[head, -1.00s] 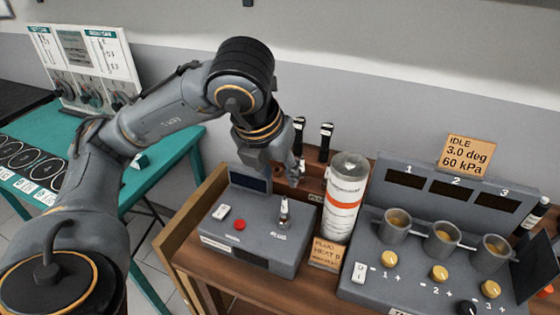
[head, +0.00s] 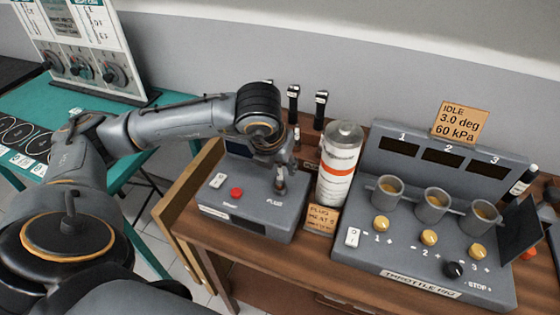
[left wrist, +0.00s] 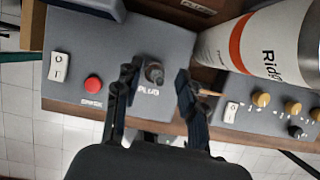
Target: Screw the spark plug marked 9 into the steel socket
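The grey tester box (head: 238,215) stands on the wooden bench, with a red button and a rocker switch on top. A small plug-like upright piece (left wrist: 154,74) stands on the box by the PLUG label. It looks like a spark plug in its socket; I cannot read a 9 on it or tell how far in it sits. My left gripper (head: 279,178) is low over that spot. In the left wrist view, its fingers (left wrist: 157,88) are apart, one on each side of the piece, with gaps visible. My right gripper is out of view.
A white can with an orange band (head: 338,165) stands close right of the box. Beyond it is the throttle rig (head: 400,265) with cups and knobs. A teal table (head: 130,130) lies left.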

